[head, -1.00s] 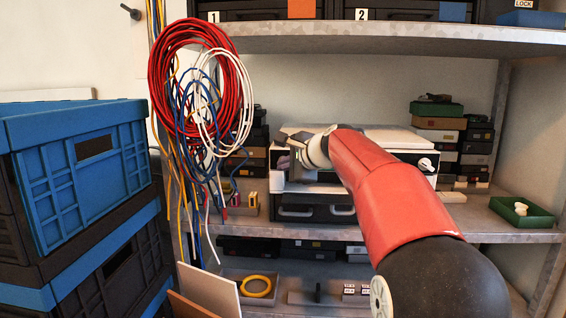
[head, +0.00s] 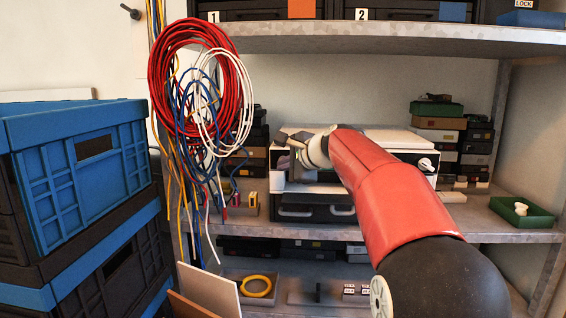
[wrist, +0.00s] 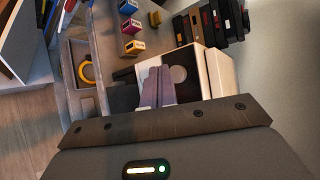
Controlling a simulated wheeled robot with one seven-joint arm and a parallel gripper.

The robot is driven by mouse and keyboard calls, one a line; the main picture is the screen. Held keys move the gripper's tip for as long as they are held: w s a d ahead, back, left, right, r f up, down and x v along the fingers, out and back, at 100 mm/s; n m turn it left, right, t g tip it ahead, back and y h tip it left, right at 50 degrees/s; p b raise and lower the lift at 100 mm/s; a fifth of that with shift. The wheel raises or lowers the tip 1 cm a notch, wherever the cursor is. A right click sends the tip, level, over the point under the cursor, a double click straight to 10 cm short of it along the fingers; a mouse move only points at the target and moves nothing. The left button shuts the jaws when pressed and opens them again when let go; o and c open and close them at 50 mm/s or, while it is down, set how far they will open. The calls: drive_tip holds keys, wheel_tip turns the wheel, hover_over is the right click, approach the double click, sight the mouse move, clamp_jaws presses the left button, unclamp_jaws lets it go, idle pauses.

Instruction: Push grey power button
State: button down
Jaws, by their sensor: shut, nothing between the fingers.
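A white and dark device (head: 400,140) stands on the middle shelf, partly hidden behind my red arm. In the head view my gripper (head: 284,138) is at the left end of the device, and the button cannot be made out.
Red, white and blue cable coils (head: 190,85) hang left of my gripper. Blue crates (head: 85,165) are stacked at the far left. A green tray (head: 522,216) sits at the right of the shelf. A shelf board (head: 400,38) runs above my arm.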

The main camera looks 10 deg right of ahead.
drive_tip(key=shift+w, duration=0.1)
drive_tip(key=shift+w+d+p, duration=0.15)
drive_tip(key=shift+w+p, duration=0.2)
drive_tip(key=shift+w+d+p, duration=0.15)
drive_tip(key=shift+w+p, duration=0.2)
drive_tip(key=shift+w, duration=0.1)
idle(0.8)
drive_tip(key=shift+s+a+b, duration=0.3)
drive_tip(key=shift+s+b, duration=0.2)
drive_tip(key=shift+s, duration=0.4)
drive_tip(key=s+a+b, duration=0.2)
drive_tip(key=s, duration=0.3)
drive_tip(key=shift+s, duration=0.35)
